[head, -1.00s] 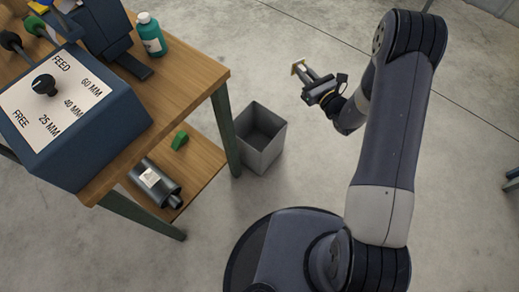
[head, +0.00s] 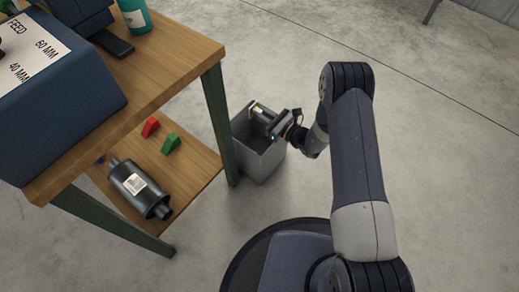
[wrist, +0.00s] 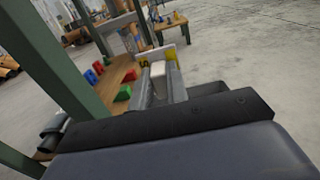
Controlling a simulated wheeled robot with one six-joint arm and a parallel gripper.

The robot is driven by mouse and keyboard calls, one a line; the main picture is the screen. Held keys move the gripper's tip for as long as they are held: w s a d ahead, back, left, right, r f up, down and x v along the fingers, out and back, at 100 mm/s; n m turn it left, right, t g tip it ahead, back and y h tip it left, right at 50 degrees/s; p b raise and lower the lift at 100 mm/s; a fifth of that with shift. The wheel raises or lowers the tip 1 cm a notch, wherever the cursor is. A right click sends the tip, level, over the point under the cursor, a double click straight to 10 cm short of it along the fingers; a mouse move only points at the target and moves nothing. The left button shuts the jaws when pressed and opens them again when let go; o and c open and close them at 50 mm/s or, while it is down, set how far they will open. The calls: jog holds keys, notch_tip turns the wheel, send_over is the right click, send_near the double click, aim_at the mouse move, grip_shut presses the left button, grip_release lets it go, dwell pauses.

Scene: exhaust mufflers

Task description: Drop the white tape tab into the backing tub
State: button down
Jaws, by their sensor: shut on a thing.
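The backing tub (head: 262,163) is a grey, open-topped square bin on the floor beside the bench leg in the head view. My gripper (head: 257,110) overlaps the tub's mouth, its fingers pointing toward the far left; I cannot tell whether the tips are above the rim or inside. It is shut on a small pale piece, which I take for the white tape tab. In the wrist view, my gripper (wrist: 161,82) has a whitish piece (wrist: 158,70) between its fingers. Much of the tab is hidden by the fingers.
The wooden bench (head: 165,65) stands at left, its green leg (head: 219,125) close to the tub. Its lower shelf holds a muffler (head: 138,187), a red block (head: 150,127) and a green block (head: 171,144). The floor at right is clear.

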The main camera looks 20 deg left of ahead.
notch_tip(320, 180, down, 5)
jog(key=shift+f+b, duration=0.1)
jog(key=shift+b, duration=0.95)
jog(key=c, duration=1.3)
grip_release()
jog(key=p+v, duration=0.3)
jog(key=v, duration=0.7)
jog(key=shift+s+d, duration=0.2)
jog(key=shift+d, duration=0.15)
